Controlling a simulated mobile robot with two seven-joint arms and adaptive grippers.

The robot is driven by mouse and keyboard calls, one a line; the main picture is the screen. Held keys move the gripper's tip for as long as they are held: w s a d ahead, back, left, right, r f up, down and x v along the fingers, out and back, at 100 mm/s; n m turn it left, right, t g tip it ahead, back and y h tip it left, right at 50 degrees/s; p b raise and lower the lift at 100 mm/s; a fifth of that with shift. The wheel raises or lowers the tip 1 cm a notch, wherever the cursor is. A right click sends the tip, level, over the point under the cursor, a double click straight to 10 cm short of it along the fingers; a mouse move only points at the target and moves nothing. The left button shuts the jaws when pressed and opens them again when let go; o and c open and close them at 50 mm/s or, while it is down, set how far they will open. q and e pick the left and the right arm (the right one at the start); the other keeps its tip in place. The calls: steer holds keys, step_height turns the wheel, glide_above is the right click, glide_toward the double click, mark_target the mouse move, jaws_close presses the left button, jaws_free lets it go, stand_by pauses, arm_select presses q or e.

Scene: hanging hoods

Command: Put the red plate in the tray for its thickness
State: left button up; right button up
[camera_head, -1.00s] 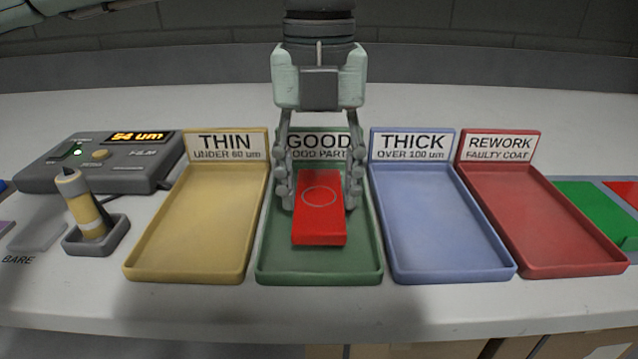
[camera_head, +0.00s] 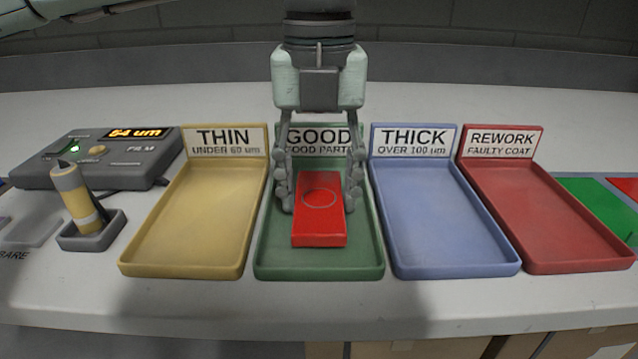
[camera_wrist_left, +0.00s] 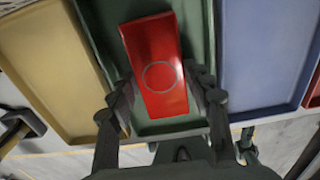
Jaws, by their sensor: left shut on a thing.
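The red plate (camera_head: 320,232), with a thin circle marked on its face, is inside the outline of the green GOOD tray (camera_head: 264,263). My left gripper (camera_head: 319,195) points down over that tray and is shut on the plate, one finger along each long side. In the left wrist view the red plate (camera_wrist_left: 153,50) lies between the fingers of my left gripper (camera_wrist_left: 165,92), over the green tray (camera_wrist_left: 200,45). Whether the plate touches the tray floor is hard to tell. The thickness gauge (camera_head: 100,160) shows an orange reading in um; its first digit is blurred. My right gripper is not in view.
The yellow THIN tray (camera_head: 200,215) is left of the green one. The blue THICK tray (camera_head: 440,215) and red REWORK tray (camera_head: 545,210) are to its right; all three are empty. A yellow probe (camera_head: 75,195) stands in a grey holder at left.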

arm_select(q)
steer(key=shift+f, duration=0.15)
steer(key=o, duration=1.4)
steer(key=shift+c, duration=0.2)
step_height(320, 180, up, 12)
